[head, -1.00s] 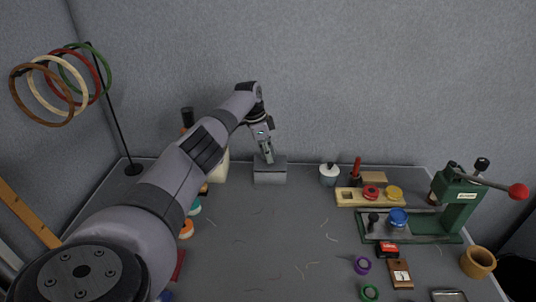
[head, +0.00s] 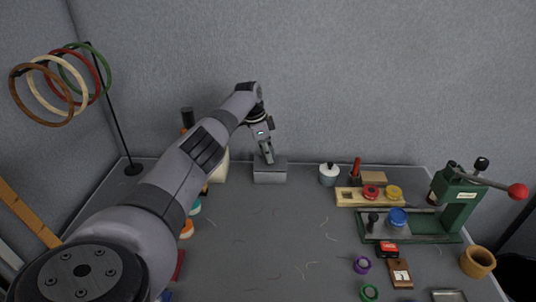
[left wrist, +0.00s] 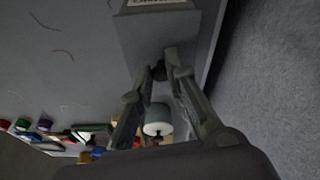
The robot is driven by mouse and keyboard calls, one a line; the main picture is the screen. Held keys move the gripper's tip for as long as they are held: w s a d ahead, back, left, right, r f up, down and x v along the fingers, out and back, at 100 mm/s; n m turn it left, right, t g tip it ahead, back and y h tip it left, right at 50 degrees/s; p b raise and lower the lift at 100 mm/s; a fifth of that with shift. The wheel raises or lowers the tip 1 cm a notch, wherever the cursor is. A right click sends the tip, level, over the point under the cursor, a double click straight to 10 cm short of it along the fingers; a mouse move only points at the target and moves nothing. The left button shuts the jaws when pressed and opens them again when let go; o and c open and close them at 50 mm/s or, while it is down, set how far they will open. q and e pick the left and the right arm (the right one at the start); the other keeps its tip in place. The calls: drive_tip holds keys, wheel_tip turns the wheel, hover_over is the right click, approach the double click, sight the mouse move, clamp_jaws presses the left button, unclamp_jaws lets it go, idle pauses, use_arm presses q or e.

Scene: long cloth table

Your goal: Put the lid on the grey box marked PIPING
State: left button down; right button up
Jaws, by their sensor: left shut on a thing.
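The grey box (head: 270,176) stands at the back middle of the table, against the wall. Its label shows only in part in the left wrist view (left wrist: 155,3) and cannot be read there. A flat grey lid (left wrist: 165,35) with a small dark knob lies at the top of the box. My left gripper (head: 269,160) is above the box, pointing down, with its fingers (left wrist: 163,70) shut on the lid's knob. I cannot tell whether the lid is fully seated or slightly above the rim. My right gripper is not in view.
A white jar (head: 328,176) stands right of the box. A wooden block with coloured caps (head: 350,197) and a green press (head: 458,205) with a red-knobbed lever are farther right. A ring stand (head: 120,135) is at left.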

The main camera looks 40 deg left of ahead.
use_arm(q)
drive_tip(key=c, duration=1.5)
unclamp_jaws()
drive_tip(key=shift+o, duration=0.2)
drive_tip(key=o, duration=0.5)
drive_tip(key=shift+c, duration=0.2)
drive_tip(key=shift+r, duration=0.15)
drive_tip(key=shift+r+p, duration=3.05)
drive_tip(key=shift+r, duration=0.35)
drive_tip(key=shift+c, duration=0.6)
